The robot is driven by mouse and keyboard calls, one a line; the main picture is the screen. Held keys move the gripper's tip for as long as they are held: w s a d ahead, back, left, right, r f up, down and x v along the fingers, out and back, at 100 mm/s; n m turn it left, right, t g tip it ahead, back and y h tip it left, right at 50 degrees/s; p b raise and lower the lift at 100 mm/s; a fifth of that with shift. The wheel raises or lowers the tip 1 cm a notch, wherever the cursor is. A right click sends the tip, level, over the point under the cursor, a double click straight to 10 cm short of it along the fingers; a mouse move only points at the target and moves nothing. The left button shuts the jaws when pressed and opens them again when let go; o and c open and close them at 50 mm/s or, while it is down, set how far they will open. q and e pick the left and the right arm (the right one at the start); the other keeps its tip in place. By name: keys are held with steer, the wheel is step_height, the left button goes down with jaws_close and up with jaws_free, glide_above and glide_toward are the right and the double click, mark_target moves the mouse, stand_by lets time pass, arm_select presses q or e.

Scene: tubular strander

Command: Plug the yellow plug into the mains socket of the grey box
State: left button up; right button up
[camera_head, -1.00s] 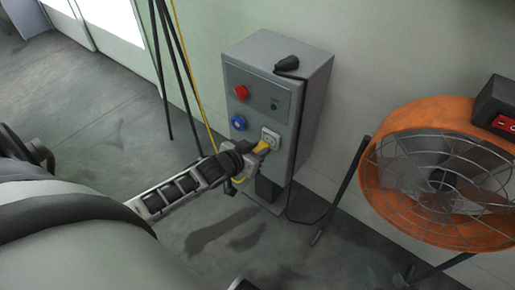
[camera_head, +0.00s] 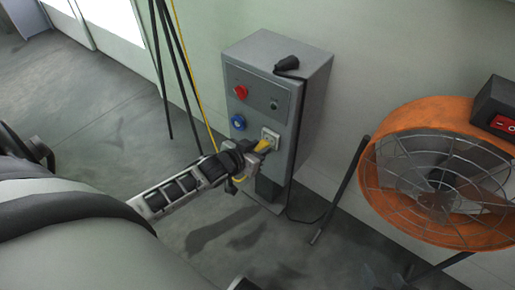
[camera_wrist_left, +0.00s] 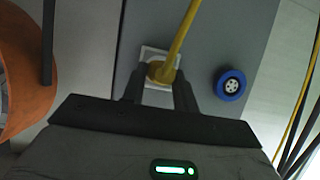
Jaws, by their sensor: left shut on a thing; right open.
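The grey box (camera_head: 262,75) stands against the wall in the head view. Its white mains socket (camera_head: 271,134) is low on the front face, and the socket plate also shows in the left wrist view (camera_wrist_left: 148,54). My left gripper (camera_head: 257,149) is shut on the yellow plug (camera_head: 264,145), right at the socket. In the left wrist view the plug (camera_wrist_left: 160,72) sits between the two fingers, over the socket plate, with its yellow cable running upward. The plug hides the socket's middle, so I cannot tell how deep it sits. My right gripper is not in view.
A blue round socket (camera_head: 238,122) and red button (camera_head: 241,92) are on the box front. A black plug (camera_head: 287,64) lies on top, its cable trailing to the floor. An orange fan (camera_head: 430,108) stands right; dark poles (camera_head: 168,75) stand left.

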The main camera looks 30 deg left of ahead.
arm_select(q)
steer(key=shift+w, duration=0.9)
arm_select(e)
steer(key=shift+f, duration=0.25)
arm_select(q)
steer(key=o, duration=1.1)
steer(key=shift+c, duration=0.2)
arm_select(e)
steer(key=shift+w, duration=0.1)
